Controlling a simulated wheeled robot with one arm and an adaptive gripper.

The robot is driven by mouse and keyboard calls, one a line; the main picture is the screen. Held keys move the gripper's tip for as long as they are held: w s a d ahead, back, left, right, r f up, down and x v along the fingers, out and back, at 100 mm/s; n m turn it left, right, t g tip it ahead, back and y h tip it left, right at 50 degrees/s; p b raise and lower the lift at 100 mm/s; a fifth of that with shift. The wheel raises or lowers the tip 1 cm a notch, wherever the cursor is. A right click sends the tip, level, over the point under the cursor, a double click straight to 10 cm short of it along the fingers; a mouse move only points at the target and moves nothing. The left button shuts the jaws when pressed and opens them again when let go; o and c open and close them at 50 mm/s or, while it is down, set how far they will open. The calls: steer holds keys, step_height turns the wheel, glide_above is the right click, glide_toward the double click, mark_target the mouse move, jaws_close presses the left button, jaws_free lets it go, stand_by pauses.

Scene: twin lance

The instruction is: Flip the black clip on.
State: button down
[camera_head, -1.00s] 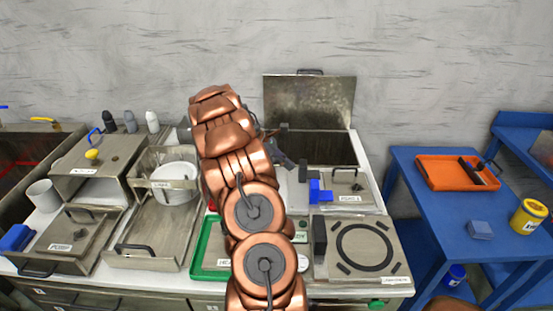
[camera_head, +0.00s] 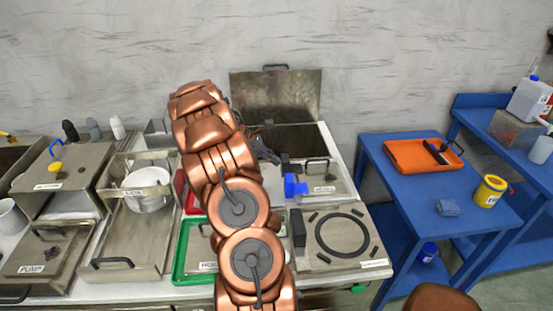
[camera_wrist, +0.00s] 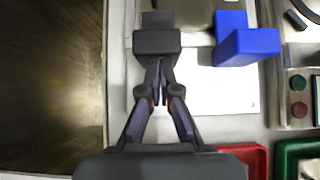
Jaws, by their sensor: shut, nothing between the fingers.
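The black clip (camera_wrist: 157,42) is a dark block with a second dark part behind it, on a white plate at the top centre of the wrist view. A blue clip (camera_wrist: 245,46) stands to its right; it also shows in the head view (camera_head: 295,186). My gripper (camera_wrist: 158,68) is shut and empty, its fingertips at the near edge of the black clip. I cannot tell whether they touch it. In the head view my gripper (camera_head: 268,154) is small and partly hidden by my copper arm, and the black clip is hard to make out there.
An open metal basin (camera_head: 295,138) with a raised lid (camera_head: 275,95) lies behind; its dark well fills the left of the wrist view. A red tray (camera_wrist: 245,155) and a green tray (camera_wrist: 283,160) are near. A ring-marked plate (camera_head: 340,260) sits in front right.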

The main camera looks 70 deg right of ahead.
steer(key=shift+s, duration=0.15)
steer(key=shift+w+a, duration=0.2)
steer(key=shift+w, duration=0.25)
steer(key=w, duration=0.1)
steer(key=w+a, duration=0.1)
steer(key=w, duration=0.1)
steer(key=w+a+r, duration=0.1)
steer(key=shift+w, duration=0.35)
steer(key=b+v, duration=0.1)
steer(key=v, duration=0.7)
steer(key=shift+s+r, duration=0.15)
steer(key=shift+s, duration=0.05)
steer(key=shift+a, duration=0.1)
